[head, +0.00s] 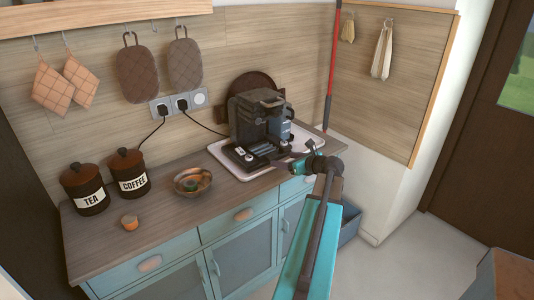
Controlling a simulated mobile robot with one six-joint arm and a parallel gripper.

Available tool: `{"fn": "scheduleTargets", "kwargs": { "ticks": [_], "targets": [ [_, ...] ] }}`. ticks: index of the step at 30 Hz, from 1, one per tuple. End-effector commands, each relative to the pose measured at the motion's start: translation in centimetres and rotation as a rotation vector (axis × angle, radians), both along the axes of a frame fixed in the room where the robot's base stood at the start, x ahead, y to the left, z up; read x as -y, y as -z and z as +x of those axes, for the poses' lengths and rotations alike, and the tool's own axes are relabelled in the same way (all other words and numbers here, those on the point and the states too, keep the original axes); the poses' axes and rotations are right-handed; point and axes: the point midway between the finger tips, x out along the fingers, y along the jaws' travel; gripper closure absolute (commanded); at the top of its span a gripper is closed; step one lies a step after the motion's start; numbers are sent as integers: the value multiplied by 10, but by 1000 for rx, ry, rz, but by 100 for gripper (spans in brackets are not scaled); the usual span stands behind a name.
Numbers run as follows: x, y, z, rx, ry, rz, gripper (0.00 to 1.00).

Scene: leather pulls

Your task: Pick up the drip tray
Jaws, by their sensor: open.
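The drip tray (261,149) looks like the dark, slatted part low at the front of the black coffee machine (250,112); its exact outline is hard to make out. My gripper (279,164) is just to the right of and in front of it, over the front edge of the white tray under the machine. It points left toward the drip tray, is open and holds nothing that I can see. I cannot tell whether its fingers touch the drip tray.
The white tray (221,150) lies on the wooden counter (165,222). A copper bowl (192,181) stands left of it, then the coffee canister (129,172), the tea canister (84,190) and a small orange item (130,222). Cords run from the wall sockets (178,103). The front left counter is mostly clear.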

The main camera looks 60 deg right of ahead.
Motion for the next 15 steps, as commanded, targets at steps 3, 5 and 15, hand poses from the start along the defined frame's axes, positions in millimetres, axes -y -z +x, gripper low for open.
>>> {"fn": "scheduleTargets", "kwargs": {
  "ticks": [3,5,15],
  "targets": [
    [0,0,2,0,-1,0,31],
    [1,0,5,0,-1,0,31],
    [10,13,39,0,-2,1,31]
  ]
}}
